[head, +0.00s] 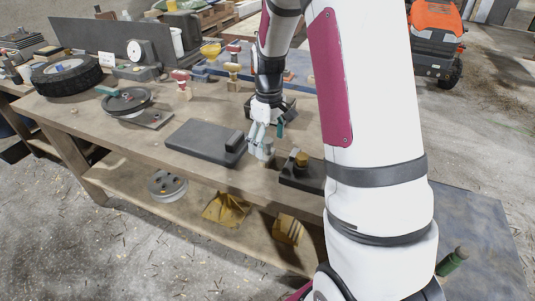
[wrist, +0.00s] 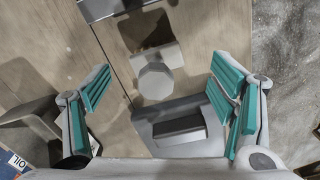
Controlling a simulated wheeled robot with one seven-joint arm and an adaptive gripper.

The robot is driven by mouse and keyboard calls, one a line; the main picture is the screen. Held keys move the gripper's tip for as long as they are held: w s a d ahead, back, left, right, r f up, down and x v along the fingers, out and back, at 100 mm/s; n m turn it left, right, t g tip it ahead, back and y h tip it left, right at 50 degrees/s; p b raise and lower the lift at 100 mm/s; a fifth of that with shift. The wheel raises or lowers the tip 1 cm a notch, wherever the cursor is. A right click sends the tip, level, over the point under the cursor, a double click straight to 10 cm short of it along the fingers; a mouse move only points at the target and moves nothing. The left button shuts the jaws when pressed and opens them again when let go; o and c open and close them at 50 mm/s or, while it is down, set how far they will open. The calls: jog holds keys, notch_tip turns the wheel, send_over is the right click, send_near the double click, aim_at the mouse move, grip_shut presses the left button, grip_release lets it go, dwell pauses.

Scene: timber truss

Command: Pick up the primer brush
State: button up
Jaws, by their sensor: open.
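I cannot make out a clear brush shape in either view. My gripper (head: 262,138) is low over the front part of the bench in the head view. In the wrist view its two teal-padded fingers stand wide apart, with nothing held. A pale grey piece with a many-sided knob (wrist: 157,81) lies on the wood between and beyond the fingertips. It appears to be the small grey thing (head: 267,152) under my gripper in the head view. I cannot tell whether it is the primer brush.
A dark flat plate with a block (head: 200,144) lies left of my gripper, and a dark base with a brass knob (head: 301,160) right of it. The wooden bench (head: 105,140) also carries a tyre (head: 66,76) and red-topped pieces (head: 182,80). An orange machine (head: 436,38) stands behind.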

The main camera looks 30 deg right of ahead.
aim_at(269, 154)
jog(key=f, duration=0.5)
jog(key=shift+w+d+f, duration=0.1)
jog(key=shift+w+d, duration=0.05)
jog(key=shift+d, duration=0.05)
jog(key=c, duration=1.2)
